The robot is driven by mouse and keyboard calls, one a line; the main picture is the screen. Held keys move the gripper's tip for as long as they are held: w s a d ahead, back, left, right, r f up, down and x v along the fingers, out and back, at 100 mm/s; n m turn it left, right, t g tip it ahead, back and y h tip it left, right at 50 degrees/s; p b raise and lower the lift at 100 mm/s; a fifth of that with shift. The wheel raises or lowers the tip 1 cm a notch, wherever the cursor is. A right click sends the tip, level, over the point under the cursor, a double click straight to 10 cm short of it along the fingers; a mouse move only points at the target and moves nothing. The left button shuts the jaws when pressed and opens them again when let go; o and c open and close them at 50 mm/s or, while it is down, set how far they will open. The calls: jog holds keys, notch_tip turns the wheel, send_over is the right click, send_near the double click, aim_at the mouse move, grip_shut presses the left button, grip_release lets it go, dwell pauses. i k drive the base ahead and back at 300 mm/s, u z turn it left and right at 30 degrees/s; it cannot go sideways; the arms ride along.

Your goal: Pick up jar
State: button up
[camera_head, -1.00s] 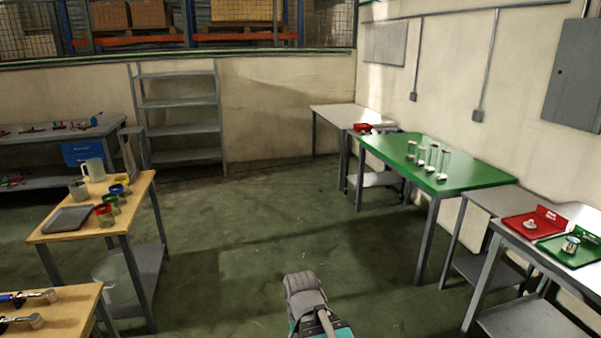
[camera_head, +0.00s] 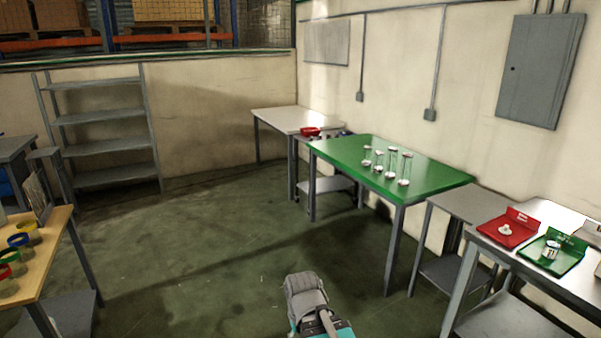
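Several jars with coloured bands stand at the left edge on the wooden table, among them a yellow-banded jar (camera_head: 19,243), a green-banded jar (camera_head: 12,262) and a blue-banded jar (camera_head: 27,230). A small light container with a dark mark (camera_head: 551,250) sits in the green tray (camera_head: 570,262) on the right-hand table. I cannot tell which of these is the task's jar. A grey and teal part of my arm shows at the bottom middle, over the floor and far from all of them. My gripper's fingers do not show.
A green table (camera_head: 430,185) holds several clear glass cylinders. A red tray (camera_head: 497,239) with a small pale object lies beside the green tray. The wooden table (camera_head: 62,222) cuts in at left, and an empty shelf rack (camera_head: 105,147) stands behind. The middle floor is clear.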

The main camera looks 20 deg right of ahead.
aim_at(554, 242)
jog(key=z, duration=0.25)
jog(key=i, duration=0.75)
jog(key=z, duration=0.8)
jog(key=i, duration=0.6)
jog(key=z, duration=0.65)
jog(key=i, duration=0.6)
jog(key=z, duration=0.3)
jog(key=k, duration=0.9)
jog(key=z, duration=0.1)
jog(key=i, duration=0.2)
jog(key=z, duration=0.05)
